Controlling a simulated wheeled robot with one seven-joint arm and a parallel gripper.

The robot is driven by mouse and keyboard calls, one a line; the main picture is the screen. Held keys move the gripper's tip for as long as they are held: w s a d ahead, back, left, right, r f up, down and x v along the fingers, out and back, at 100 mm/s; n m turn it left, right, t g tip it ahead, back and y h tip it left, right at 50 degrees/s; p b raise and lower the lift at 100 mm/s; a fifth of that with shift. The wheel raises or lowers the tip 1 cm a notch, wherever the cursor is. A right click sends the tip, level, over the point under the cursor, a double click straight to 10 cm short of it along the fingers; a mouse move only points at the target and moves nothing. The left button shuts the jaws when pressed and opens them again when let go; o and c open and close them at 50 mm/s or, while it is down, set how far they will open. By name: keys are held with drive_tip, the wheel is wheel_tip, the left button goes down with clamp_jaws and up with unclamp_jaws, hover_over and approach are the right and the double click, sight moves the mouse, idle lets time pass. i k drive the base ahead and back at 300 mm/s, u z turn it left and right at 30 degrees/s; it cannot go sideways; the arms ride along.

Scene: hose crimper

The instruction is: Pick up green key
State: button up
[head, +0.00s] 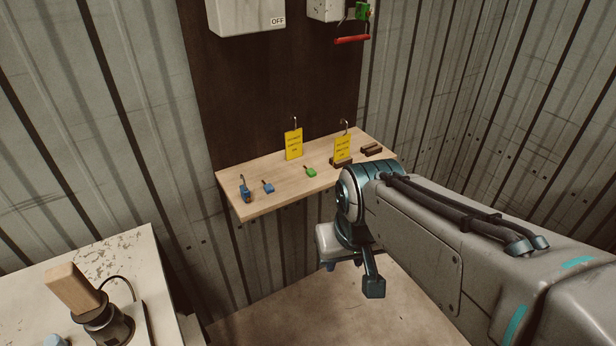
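The green key (310,171) is small and lies flat near the middle of the wooden shelf (240,208), between a blue key to its left and a yellow tag to its right. My gripper (350,280) hangs in front of and below the shelf's front edge, to the right of and nearer than the green key, apart from it. Its fingers are partly hidden by the wrist and seen from behind, so I cannot tell whether they are open or shut. Nothing shows held in it.
On the shelf are a blue padlock (245,188), a blue key (267,186), two yellow tags (293,144) (342,148) and dark blocks (371,150). A white box (246,14) and a green lock with a red handle (352,39) are above. A worn table (140,250) stands lower left.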

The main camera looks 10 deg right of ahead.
sight(311, 172)
drive_tip(key=u, duration=0.1)
drive_tip(key=k, duration=0.4)
drive_tip(key=z, duration=0.8)
drive_tip(key=i, duration=1.5)
drive_tip(key=u, duration=0.75)
